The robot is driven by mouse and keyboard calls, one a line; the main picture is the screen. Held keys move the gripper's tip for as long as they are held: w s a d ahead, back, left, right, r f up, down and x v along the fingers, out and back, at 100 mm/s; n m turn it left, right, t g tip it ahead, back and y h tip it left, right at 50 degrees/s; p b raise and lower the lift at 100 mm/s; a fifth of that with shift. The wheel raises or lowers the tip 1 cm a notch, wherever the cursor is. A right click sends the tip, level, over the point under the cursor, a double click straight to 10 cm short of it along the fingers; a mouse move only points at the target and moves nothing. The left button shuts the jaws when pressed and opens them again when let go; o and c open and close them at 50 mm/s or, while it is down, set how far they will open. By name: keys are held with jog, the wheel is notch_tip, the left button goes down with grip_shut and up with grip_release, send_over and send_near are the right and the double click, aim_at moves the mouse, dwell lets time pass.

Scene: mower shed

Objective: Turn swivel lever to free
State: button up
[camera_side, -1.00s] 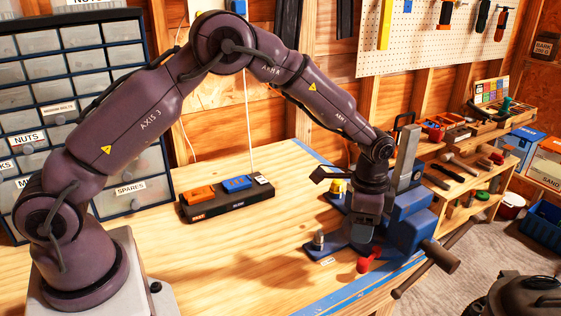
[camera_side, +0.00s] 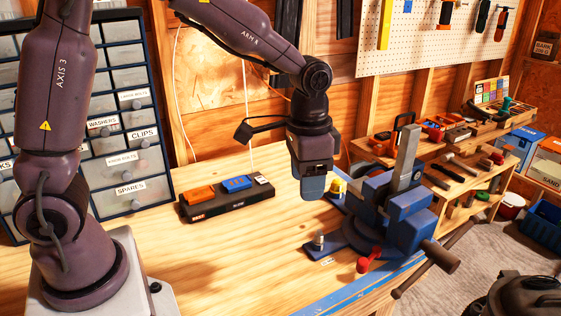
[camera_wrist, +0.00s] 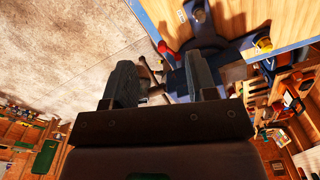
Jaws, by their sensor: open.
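The swivel lever (camera_side: 368,261) is a short red-tipped handle at the front of the blue vise's base. Its red end also shows in the wrist view (camera_wrist: 163,47), ahead of my fingers. The blue vise (camera_side: 408,205) is on the right corner of the bench, with a grey bar (camera_side: 407,152) upright in its jaws. My gripper (camera_side: 312,192) is open and empty, above the bench and left of the vise, apart from the lever. Both fingers show in the wrist view (camera_wrist: 162,80). A small label (camera_side: 328,261) by the base is too small to read.
A bolt (camera_side: 319,240) stands up from the base plate's left lug. A yellow part (camera_side: 338,186) is behind my gripper. A dark block (camera_side: 228,200) with orange and blue pieces lies farther left. The vise handle (camera_side: 438,256) sticks out right. The bench's front middle is clear.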

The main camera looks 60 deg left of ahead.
jog(key=shift+n+t, duration=0.4)
jog(key=shift+n, duration=0.3)
jog(key=s+r, duration=0.1)
jog(key=s, duration=0.1)
jog(key=s+a+r, duration=0.1)
jog(key=s+r, duration=0.1)
jog(key=shift+s+a+r, duration=0.2)
